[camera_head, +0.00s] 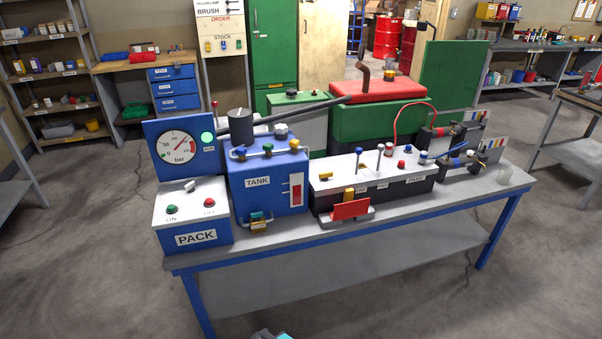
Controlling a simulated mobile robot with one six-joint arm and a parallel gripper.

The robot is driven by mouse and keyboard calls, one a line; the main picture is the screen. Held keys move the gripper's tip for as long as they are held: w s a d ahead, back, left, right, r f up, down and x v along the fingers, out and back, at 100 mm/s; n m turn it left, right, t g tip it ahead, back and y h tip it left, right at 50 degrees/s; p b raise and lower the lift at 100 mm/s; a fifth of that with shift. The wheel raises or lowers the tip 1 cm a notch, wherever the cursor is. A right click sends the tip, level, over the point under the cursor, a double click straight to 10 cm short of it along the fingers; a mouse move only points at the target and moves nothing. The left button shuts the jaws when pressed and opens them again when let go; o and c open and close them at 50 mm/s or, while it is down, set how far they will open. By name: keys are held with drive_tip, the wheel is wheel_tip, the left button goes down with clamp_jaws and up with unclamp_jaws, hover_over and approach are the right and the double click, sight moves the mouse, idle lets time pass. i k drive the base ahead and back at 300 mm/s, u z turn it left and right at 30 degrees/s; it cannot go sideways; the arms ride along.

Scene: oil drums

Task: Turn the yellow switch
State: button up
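A small yellow switch-like piece (325,176) sits on the white top of the long black-sided box (405,190), near its left end. A yellow upright block (349,195) stands at the front of the same box, just behind a red plate (350,209). I cannot tell for sure which of the two is the yellow switch, nor which way either is set. My gripper is not in view. Only a small white and teal piece shows at the bottom edge, well in front of the bench.
The bench (345,227) also bears the blue TANK box (268,190), the PACK box (192,222) with green and red buttons, and a gauge (180,146). Upright levers stand on the long box's top. A red-topped green machine (375,122) is behind. The floor in front is clear.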

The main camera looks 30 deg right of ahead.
sight(324, 176)
drive_tip(key=z, duration=0.5)
drive_tip(key=k, duration=0.1)
drive_tip(key=z, duration=0.15)
drive_tip(key=i, duration=0.3)
drive_tip(key=z, duration=0.5)
